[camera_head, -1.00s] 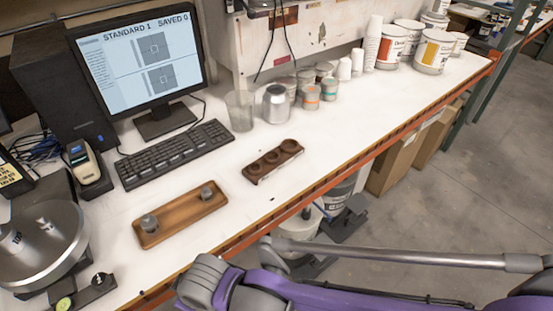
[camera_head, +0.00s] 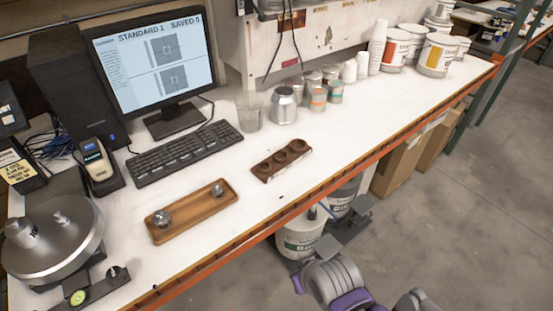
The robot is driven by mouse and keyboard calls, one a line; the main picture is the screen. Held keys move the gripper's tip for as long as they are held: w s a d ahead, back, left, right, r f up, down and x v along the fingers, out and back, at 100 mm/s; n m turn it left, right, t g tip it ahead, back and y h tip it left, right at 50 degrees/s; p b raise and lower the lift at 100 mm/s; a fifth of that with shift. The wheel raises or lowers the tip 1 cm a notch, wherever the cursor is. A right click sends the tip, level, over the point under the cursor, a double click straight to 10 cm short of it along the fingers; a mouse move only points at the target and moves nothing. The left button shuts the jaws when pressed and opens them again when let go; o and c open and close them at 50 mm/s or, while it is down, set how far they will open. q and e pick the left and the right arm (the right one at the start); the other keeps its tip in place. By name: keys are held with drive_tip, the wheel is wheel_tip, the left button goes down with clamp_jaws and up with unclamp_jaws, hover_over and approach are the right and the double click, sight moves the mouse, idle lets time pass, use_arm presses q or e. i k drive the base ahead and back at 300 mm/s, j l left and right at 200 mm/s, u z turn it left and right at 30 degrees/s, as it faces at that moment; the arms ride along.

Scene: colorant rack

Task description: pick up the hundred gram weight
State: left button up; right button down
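Two small metal weights lie in the wooden tray on the bench: one (camera_head: 161,218) at its left end and one (camera_head: 216,191) at its right end. The wooden tray (camera_head: 190,211) is near the front edge. More metal pieces, one (camera_head: 20,231) at the left and one (camera_head: 60,217) near the middle, stand on a round silver plate (camera_head: 65,248) at the far left. Markings are too small to tell which is the hundred gram weight.
A dark wooden block with round hollows (camera_head: 281,160) lies right of the tray. A keyboard (camera_head: 184,152), monitor (camera_head: 155,65), glass beaker (camera_head: 250,111) and metal can (camera_head: 282,105) stand behind. Buckets (camera_head: 301,238) are below the orange bench edge.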

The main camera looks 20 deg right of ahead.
sight(61, 219)
drive_tip(key=z, duration=0.85)
drive_tip(key=u, duration=1.85)
drive_tip(key=k+j, duration=0.05)
drive_tip(key=j, duration=0.05)
